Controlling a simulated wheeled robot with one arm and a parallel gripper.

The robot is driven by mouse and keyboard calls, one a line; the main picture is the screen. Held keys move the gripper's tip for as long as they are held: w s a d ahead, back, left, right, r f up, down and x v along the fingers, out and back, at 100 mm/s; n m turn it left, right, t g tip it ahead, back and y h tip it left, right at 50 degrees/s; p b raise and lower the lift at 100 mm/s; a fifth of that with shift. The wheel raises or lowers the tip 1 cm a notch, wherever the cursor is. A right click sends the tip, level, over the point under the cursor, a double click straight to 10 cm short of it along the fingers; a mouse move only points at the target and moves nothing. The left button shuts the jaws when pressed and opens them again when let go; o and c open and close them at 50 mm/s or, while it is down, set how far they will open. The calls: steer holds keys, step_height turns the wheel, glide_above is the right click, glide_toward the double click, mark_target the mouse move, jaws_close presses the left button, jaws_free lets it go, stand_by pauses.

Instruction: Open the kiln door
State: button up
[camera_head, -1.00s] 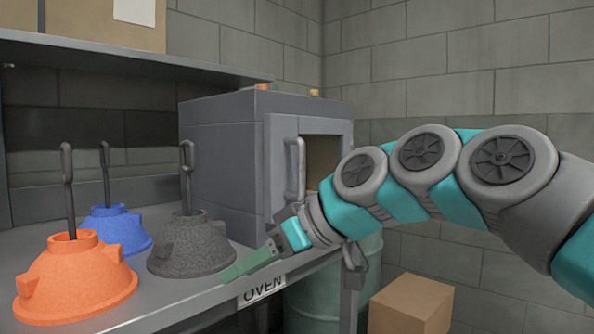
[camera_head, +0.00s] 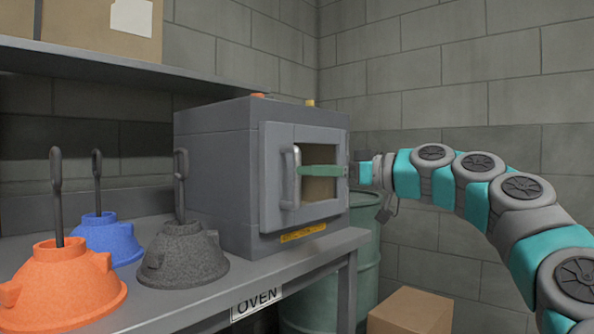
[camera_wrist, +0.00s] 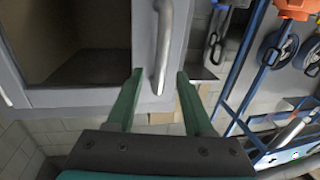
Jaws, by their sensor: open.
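The grey box kiln (camera_head: 212,165) stands on the metal bench. Its door (camera_head: 275,215) looks shut and has a window (camera_head: 318,190) showing a tan and dark interior. A vertical silver handle (camera_head: 291,178) is on the door's left side. My gripper (camera_head: 303,171) reaches in from the right across the window, its green fingers pointing at the handle's upper part. In the wrist view, my gripper (camera_wrist: 160,72) is open, and the handle (camera_wrist: 162,45) shows between its fingertips. I see no contact, and cannot tell whether the handle is within the fingers in depth.
Orange (camera_head: 65,285), blue (camera_head: 110,238) and dark grey (camera_head: 183,256) hoods with upright rods stand on the bench left of the kiln. A shelf (camera_head: 110,68) hangs above. A green barrel (camera_head: 366,240) and a cardboard box (camera_head: 410,312) stand right of the bench.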

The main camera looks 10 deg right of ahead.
mark_target(297, 198)
steer(key=x, duration=0.4)
steer(key=shift+w+a, duration=0.15)
steer(key=shift+a, duration=0.1)
jaws_close()
steer(key=shift+f, duration=0.1)
stand_by(1.1)
